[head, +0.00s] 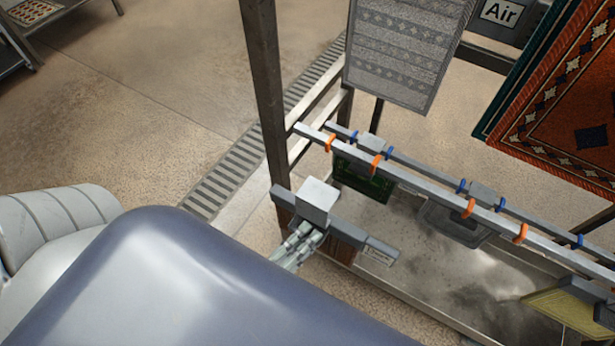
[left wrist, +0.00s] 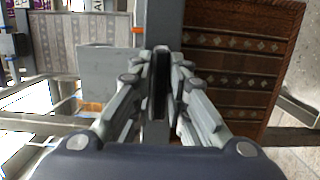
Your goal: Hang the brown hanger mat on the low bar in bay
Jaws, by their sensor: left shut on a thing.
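My left gripper (head: 308,240) is shut on the grey hanger (head: 318,200) of the brown mat. In the left wrist view the fingers (left wrist: 160,85) close on a dark part of the hanger. The brown mat (head: 346,236) hangs below the hanger bar, mostly hidden in the head view; its patterned face (left wrist: 235,55) shows at the right of the left wrist view. The hanger is beside the left post, apart from the rails. A grey rail with orange markers (head: 447,200) and a parallel rail with blue markers (head: 420,167) run to the right. I cannot tell which is the low bar.
A dark green mat (head: 363,182), a grey mat (head: 455,224) and a yellow mat (head: 565,308) hang along the rails. A grey patterned mat (head: 405,50) and a red rug (head: 565,105) hang higher. A metal post (head: 267,90) stands close left. A floor grate (head: 220,185) lies beyond.

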